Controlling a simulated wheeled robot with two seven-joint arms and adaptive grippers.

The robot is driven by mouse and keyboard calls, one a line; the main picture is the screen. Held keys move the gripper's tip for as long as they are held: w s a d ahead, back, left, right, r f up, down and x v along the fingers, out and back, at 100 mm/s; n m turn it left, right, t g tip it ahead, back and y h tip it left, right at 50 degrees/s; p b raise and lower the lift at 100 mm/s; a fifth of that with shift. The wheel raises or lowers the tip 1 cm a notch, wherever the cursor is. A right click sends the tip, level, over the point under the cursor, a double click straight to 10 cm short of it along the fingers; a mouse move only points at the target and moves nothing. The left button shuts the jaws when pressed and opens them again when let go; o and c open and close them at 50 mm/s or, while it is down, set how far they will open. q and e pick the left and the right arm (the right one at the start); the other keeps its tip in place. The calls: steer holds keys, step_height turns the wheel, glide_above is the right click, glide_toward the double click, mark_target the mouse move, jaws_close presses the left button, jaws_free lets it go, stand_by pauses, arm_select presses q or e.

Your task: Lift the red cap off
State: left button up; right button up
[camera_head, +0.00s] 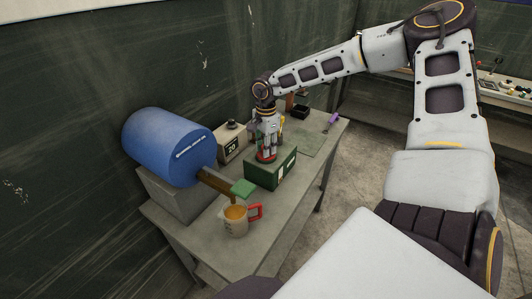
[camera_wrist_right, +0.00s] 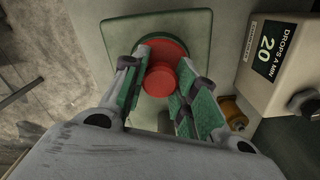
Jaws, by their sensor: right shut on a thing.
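The red cap (camera_wrist_right: 160,74) is round and stepped, on top of the green box (camera_head: 272,176). In the head view only a sliver of the red cap (camera_head: 266,157) shows below my right gripper (camera_head: 267,150). In the right wrist view my right gripper (camera_wrist_right: 160,90) has its two green-padded fingers on either side of the cap, shut on it. The cap appears at the box's top; I cannot tell whether there is a gap beneath it. My left gripper is not in view.
A blue drum (camera_head: 165,146) lies on a grey stand at the table's left. A cup with a red handle (camera_head: 236,221) stands in front. A beige "20" box (camera_head: 231,143) is beside the green box. A purple item (camera_head: 332,120) lies at the far right.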

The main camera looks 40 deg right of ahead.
steer(key=shift+c, duration=1.1)
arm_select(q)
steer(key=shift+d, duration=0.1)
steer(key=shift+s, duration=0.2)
arm_select(e)
steer(key=shift+r, duration=0.7)
step_height(320, 180, up, 7)
steer(key=shift+r+b, duration=0.1)
steer(key=shift+b, duration=0.35)
steer(key=shift+r, duration=0.7)
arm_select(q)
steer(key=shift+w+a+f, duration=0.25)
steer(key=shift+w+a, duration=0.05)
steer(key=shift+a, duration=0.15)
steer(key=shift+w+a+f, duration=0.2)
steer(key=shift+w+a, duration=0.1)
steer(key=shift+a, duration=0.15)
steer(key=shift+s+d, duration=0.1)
